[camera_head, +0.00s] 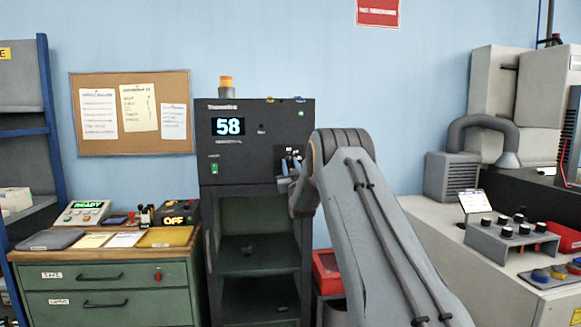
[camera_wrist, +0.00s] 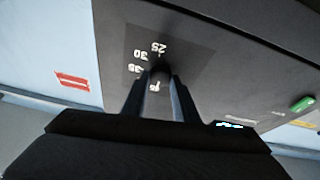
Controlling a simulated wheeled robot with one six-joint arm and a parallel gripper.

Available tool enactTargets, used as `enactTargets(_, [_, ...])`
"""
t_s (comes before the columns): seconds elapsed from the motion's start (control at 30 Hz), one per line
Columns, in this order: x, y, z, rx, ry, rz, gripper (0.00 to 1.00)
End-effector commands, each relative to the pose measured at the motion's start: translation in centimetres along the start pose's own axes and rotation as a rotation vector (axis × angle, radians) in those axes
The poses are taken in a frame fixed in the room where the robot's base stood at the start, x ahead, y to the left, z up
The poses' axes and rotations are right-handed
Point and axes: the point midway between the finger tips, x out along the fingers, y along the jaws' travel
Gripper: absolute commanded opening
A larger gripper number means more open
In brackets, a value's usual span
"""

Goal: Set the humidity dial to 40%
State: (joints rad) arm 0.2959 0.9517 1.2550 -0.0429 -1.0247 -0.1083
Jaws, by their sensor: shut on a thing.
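A dark cabinet (camera_head: 262,112) with a lit display (camera_head: 228,126) reading 58 stands against the wall. Its dial (camera_wrist: 160,70) shows in the wrist view as a dark knob on a dark panel patch, with upside-down marks that look like 25, 30 and 35 around it. Another mark below is partly hidden. The dial's pointer and its exact setting cannot be made out. My gripper (camera_wrist: 155,90) is shut on the dial, one finger on each side. In the head view my gripper (camera_head: 288,176) is at the right of the cabinet's face, and my arm hides part of it.
A wooden-topped drawer unit (camera_head: 105,254) with small devices stands left of the cabinet. A red bin (camera_head: 326,272) sits to its right. A bench (camera_head: 430,225) with a knob box (camera_head: 512,240) is at the right. A green switch (camera_wrist: 302,104) is on the cabinet face.

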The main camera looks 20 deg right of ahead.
Motion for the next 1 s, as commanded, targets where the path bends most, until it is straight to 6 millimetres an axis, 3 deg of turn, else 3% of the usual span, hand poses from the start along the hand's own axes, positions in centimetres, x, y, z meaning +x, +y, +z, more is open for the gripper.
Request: enactTargets(1.0, [0.02,-0.51,-0.06,0.584,-0.020,0.239,0.04])
